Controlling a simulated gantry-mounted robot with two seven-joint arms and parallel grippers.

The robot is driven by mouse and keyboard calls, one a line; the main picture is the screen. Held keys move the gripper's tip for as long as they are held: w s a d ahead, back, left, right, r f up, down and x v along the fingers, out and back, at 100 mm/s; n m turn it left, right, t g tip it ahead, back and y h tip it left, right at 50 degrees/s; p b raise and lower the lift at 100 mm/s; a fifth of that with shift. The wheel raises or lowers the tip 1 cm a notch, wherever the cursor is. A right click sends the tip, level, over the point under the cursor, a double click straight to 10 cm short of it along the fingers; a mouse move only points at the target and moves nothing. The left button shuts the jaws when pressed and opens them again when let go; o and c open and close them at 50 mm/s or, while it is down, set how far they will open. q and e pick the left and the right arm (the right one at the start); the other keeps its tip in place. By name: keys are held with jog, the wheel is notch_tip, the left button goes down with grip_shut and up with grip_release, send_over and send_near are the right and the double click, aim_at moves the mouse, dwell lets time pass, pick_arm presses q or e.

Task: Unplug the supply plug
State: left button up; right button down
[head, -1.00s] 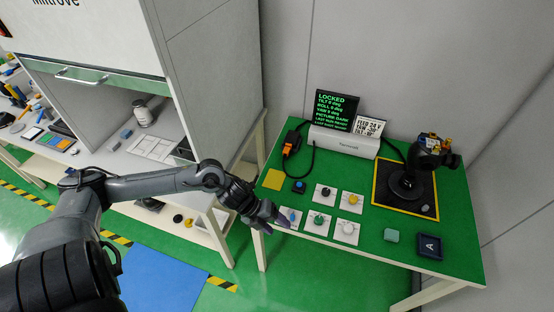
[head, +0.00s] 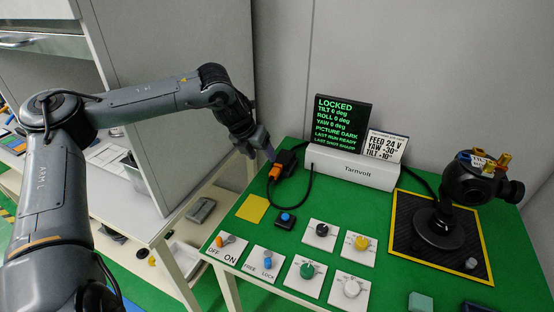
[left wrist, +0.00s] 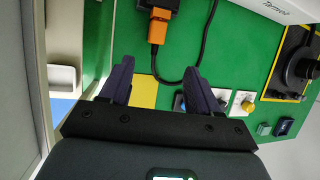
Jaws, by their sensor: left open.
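The orange supply plug (head: 275,172) sits against a black socket block (head: 287,160) at the back left of the green table. A black cable runs from the plug in a loop to the white Tarnvolt unit. The left wrist view also shows the plug (left wrist: 157,29), seated at the block (left wrist: 160,6), beyond my fingertips. My left gripper (head: 262,152) is beside the plug and block in the head view. In the left wrist view its two dark fingers (left wrist: 159,75) are spread with nothing between them. My right gripper is not in view.
The Tarnvolt unit (head: 352,167) carries a screen (head: 341,122) reading LOCKED and a feed sign (head: 386,146). A gimbal camera (head: 468,185) stands on a black mat at right. Several knobs and switches, including a LOCK switch (head: 267,260), fill the table front. A yellow square (head: 252,208) lies left.

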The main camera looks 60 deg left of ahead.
aim_at(271, 177)
pick_arm(q)
jog(key=b+x, duration=0.1)
jog(key=x, duration=0.2)
jog(key=s+b+x, duration=0.1)
jog(key=x, duration=0.1)
jog(key=b+x, duration=0.1)
jog(key=x, duration=0.2)
jog(key=shift+f, duration=0.65)
jog(key=shift+b+x, duration=0.7)
jog(key=shift+x, duration=0.3)
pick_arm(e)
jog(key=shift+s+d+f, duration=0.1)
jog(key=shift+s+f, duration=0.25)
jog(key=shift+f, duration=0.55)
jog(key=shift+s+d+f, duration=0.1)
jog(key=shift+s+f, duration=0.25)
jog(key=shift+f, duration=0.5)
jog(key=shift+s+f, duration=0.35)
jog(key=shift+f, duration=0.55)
pick_arm(q)
jog(key=shift+w, duration=0.1)
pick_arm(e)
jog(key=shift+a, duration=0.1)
pick_arm(q)
grip_shut()
jog(key=shift+d+r+p, duration=0.1)
jog(key=shift+p, duration=0.25)
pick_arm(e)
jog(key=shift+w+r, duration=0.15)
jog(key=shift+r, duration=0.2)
